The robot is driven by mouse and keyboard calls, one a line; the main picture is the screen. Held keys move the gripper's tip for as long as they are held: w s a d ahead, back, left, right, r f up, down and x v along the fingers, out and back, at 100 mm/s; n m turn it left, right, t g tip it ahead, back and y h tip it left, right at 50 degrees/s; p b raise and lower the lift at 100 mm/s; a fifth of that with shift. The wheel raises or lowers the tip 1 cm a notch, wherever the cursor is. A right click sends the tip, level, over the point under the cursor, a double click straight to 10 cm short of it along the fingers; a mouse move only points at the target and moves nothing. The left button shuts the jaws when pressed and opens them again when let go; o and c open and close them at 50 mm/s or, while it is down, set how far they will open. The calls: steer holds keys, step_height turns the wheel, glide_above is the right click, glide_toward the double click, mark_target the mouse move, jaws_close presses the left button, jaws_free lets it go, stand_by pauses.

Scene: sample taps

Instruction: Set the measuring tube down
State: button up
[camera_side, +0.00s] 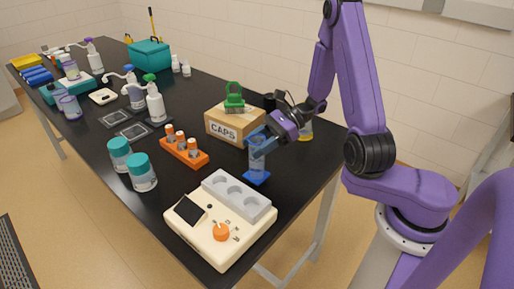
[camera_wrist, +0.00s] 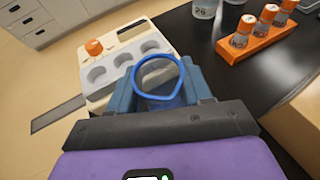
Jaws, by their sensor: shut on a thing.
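The measuring tube (camera_side: 257,163) is clear, with a blue rim and a flat blue foot. My gripper (camera_side: 263,137) is shut on it near its top, and the tube stands about upright. Its foot is at or just above the black bench top; I cannot tell whether it touches. In the wrist view, the tube's blue rim (camera_wrist: 158,58) shows between the two blue fingers of my gripper (camera_wrist: 160,88). The lower part of the tube is mostly hidden there.
A cream device (camera_side: 190,240) with a grey three-well block (camera_side: 240,196) stands close in front. An orange rack (camera_side: 183,152) of orange-capped vials is to the left. A cardboard CAPS box (camera_side: 222,127) stands behind. Teal-lidded jars (camera_side: 142,174) stand further left. The bench edge is close on the right.

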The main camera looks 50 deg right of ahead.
steer(key=shift+f, duration=0.7)
steer(key=shift+f, duration=0.15)
steer(key=o, duration=1.3)
